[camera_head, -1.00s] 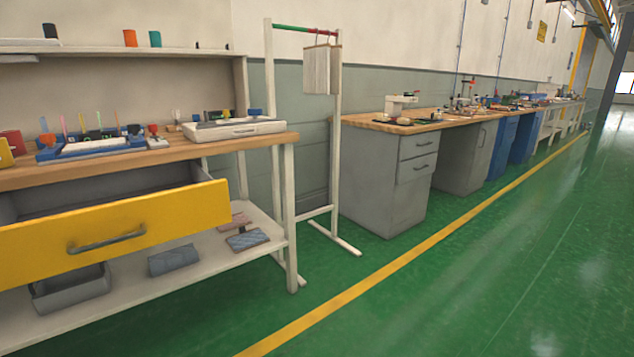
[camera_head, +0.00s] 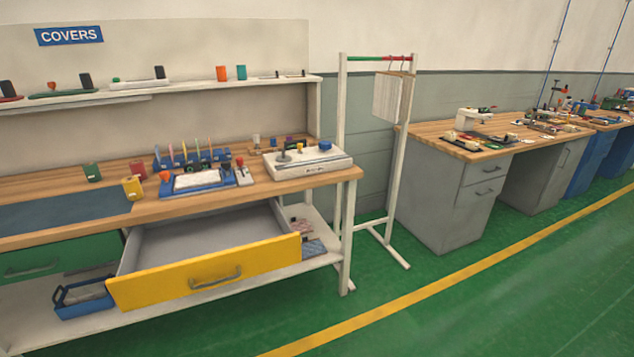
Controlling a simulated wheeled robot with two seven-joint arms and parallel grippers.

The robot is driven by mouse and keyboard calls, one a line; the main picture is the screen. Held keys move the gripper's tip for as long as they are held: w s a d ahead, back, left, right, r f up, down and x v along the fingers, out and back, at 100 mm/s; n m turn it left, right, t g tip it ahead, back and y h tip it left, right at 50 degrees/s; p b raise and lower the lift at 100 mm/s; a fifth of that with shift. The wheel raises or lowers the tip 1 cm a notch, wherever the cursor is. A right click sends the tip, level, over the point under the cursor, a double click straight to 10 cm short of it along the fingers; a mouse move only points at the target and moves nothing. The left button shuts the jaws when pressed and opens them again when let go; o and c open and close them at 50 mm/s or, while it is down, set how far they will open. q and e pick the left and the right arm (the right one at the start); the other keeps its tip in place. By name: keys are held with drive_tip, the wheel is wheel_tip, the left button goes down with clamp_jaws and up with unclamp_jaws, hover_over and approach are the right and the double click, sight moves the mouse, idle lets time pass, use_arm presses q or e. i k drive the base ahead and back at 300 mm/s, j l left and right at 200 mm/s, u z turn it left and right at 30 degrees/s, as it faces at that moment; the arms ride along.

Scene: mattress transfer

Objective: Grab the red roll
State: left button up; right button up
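A small red roll (camera_head: 138,170) stands on the wooden workbench (camera_head: 250,196) at left, behind a yellow roll (camera_head: 132,188) and right of a green roll (camera_head: 92,172). The yellow roll partly overlaps its lower part. An orange-red roll (camera_head: 222,73) also stands on the shelf above the bench. Neither of my grippers is in view.
A yellow-fronted drawer (camera_head: 215,278) is pulled open below the bench top and juts forward. Green floor (camera_head: 480,300) is clear at the front right.

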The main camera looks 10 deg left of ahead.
sight(137, 168)
drive_tip(key=u, duration=1.4)
